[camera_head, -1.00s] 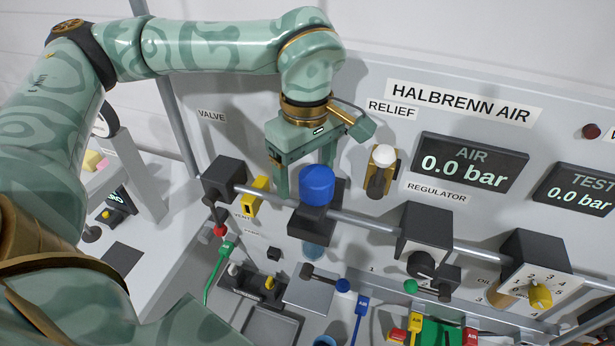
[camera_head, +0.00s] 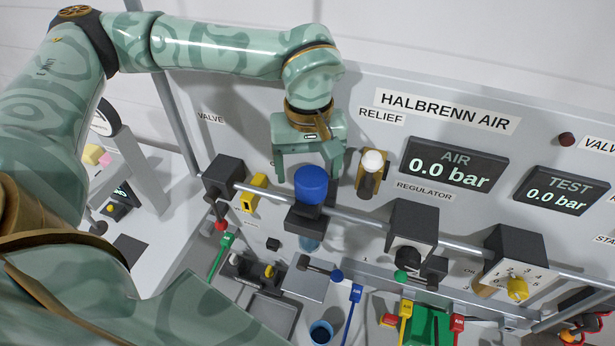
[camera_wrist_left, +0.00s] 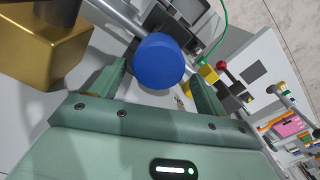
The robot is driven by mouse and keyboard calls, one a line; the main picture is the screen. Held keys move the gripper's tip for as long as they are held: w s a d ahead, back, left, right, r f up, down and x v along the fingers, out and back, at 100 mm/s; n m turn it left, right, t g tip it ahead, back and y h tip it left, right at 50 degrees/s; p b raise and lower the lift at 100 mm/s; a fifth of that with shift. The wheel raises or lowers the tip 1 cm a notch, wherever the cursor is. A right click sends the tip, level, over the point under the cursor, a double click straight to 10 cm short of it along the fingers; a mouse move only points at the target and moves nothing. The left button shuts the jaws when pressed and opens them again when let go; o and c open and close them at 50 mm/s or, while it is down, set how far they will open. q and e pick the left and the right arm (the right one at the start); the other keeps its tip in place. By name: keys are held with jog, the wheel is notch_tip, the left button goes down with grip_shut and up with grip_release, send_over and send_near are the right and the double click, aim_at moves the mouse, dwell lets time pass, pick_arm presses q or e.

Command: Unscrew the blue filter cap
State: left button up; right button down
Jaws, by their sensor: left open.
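The blue filter cap (camera_head: 311,184) sits upright on a dark block on the grey pipe in front of the panel. It also shows in the left wrist view (camera_wrist_left: 158,61), round and blue, near the fingertips. My left gripper (camera_head: 306,172) is open and points down just behind the cap in the head view. In the left wrist view, one finger is on each side of the cap, with a gap visible to the right finger (camera_wrist_left: 207,98). Whether the left finger touches the cap, I cannot tell. A clear bluish bowl (camera_head: 309,241) hangs under the block. My right gripper is not in view.
The white-topped relief valve (camera_head: 372,163) stands close to the right of my left gripper. The grey pipe (camera_head: 360,226) runs across, with a yellow valve part (camera_head: 254,194) at left and the regulator block (camera_head: 412,226) at right. The air display (camera_head: 453,166) reads 0.0 bar.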

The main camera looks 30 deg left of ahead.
pick_arm(q)
jog(key=shift+w+a+r+m, duration=0.15)
jog(key=shift+w+m, duration=0.1)
jog(key=shift+m, duration=0.45)
jog(key=shift+w+d+r+m+p, duration=0.1)
jog(key=shift+m+p, duration=0.5)
jog(key=shift+d+r+m+p, duration=0.1)
jog(key=shift+m+p, duration=0.45)
jog(key=shift+m, duration=0.05)
jog(key=shift+w+f+m, duration=0.1)
jog(key=shift+f+m, duration=0.1)
jog(key=shift+m, duration=0.5)
